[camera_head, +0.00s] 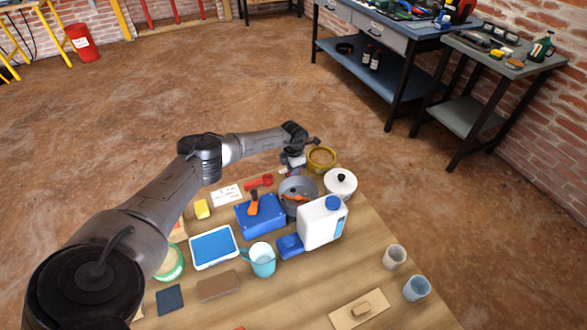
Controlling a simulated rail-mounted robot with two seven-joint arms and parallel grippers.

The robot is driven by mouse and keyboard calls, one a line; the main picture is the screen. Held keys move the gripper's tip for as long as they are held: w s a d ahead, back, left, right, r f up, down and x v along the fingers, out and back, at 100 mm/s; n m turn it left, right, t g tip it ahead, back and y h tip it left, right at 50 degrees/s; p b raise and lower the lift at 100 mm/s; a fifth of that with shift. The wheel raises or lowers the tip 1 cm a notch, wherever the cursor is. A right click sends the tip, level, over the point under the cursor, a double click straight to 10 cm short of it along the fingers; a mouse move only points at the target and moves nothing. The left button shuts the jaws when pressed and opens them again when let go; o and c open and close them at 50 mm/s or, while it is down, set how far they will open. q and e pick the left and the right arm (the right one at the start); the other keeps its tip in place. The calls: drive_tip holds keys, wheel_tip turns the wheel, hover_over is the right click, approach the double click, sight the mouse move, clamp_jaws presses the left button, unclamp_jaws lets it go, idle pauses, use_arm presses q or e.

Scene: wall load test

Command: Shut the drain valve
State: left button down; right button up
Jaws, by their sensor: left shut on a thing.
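My left arm reaches from the lower left across to the far edge of the wooden table. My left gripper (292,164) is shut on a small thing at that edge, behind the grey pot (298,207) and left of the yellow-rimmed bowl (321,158). The arm's end and the small scale hide what it holds. A red part (258,182) lies just left of the gripper, apart from it. I cannot make out for sure which thing is the drain valve. My right gripper is not in view.
The wooden table (330,280) is crowded: blue case (270,222) with an orange-handled tool, white jug (318,228), lidded white pot (341,183), teal mug (262,262), blue-and-white tray (213,247). Two cups stand right. Workbenches stand at the back right; the floor beyond the table is clear.

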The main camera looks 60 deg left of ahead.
use_arm(q)
drive_tip(key=c, duration=1.1)
unclamp_jaws()
drive_tip(key=shift+o, duration=0.2)
wheel_tip(320, 180, up, 14)
drive_tip(key=p, duration=0.5)
drive_tip(key=shift+f, duration=0.1)
